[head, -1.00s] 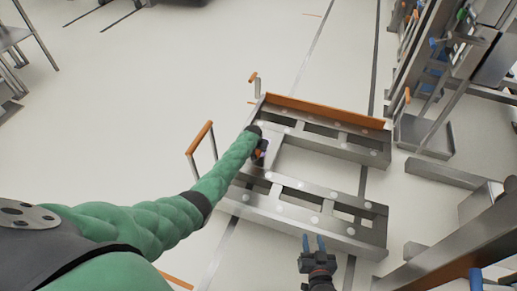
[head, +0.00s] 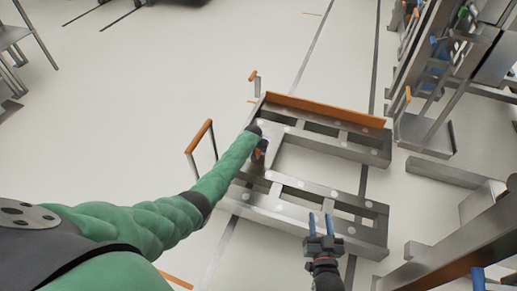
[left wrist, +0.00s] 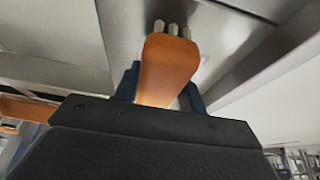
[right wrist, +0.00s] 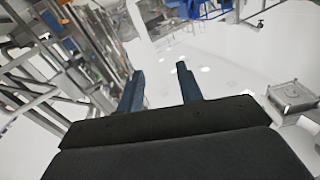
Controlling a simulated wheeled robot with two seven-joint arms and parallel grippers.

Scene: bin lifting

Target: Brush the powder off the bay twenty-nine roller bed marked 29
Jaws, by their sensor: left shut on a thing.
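The roller bed (head: 300,191) is a low grey metal frame with slotted rails and pale round rollers, in the middle of the head view. No number 29 is legible, and I cannot make out powder. My left gripper (head: 262,148) is over the bed's left part, partly hidden by my green arm. In the left wrist view it is shut on an orange brush (left wrist: 167,62) with short pale bristles (left wrist: 172,29) pointing at a grey metal surface; I cannot tell if they touch it. My right gripper (head: 321,224) is open and empty above the bed's near edge.
An orange strip (head: 325,110) edges the bed's far side. An upright orange-topped handle (head: 199,138) stands at its left. Metal racks and beams (head: 445,165) crowd the right. Pale floor (head: 150,90) is clear at upper left.

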